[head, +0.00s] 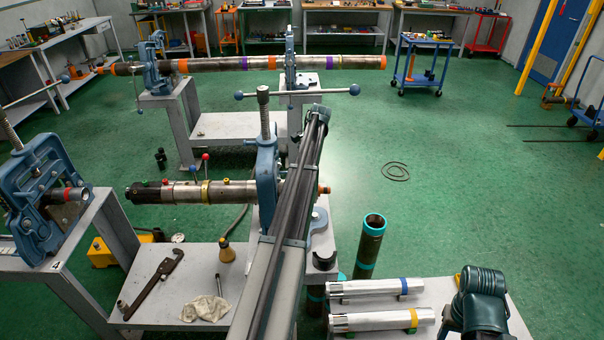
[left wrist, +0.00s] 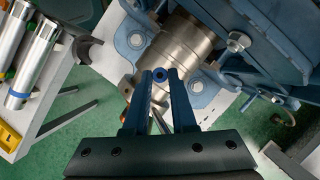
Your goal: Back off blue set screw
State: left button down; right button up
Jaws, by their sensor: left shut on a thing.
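The blue set screw (left wrist: 160,74) shows in the left wrist view as a small blue round head with a dark socket. It sits between the tips of my left gripper (left wrist: 162,76), which is shut on it. A silver pipe (left wrist: 184,46) lies just behind the tips, beside a blue vise (left wrist: 255,40). In the head view the pipe (head: 180,192) runs through the blue vise (head: 266,172); my left arm crosses in front and hides the left gripper and the set screw.
Two silver tubes with blue (head: 375,288) and yellow (head: 382,320) bands lie on a grey table at lower right. A teal-rimmed pipe (head: 370,245) stands beside it. A wrench (head: 152,285) and a rag (head: 205,308) lie at lower left. Green floor is open at right.

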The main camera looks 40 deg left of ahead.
pick_arm(q)
jog(key=shift+s+d, duration=0.1)
jog(key=c, duration=0.7)
grip_release()
jog(key=shift+c, duration=0.2)
jog(key=shift+r, duration=0.1)
jog(key=shift+r+p, duration=0.6)
jog(key=shift+p, duration=0.15)
jog(key=r+p, duration=0.2)
jog(key=shift+s+d+r+p, duration=0.15)
jog(key=shift+s+r+p, duration=0.05)
jog(key=shift+r+p, duration=0.15)
jog(key=s+d, duration=0.9)
jog(key=s, duration=0.2)
jog(key=shift+s+d+r+p, duration=0.4)
jog(key=shift+d, duration=0.1)
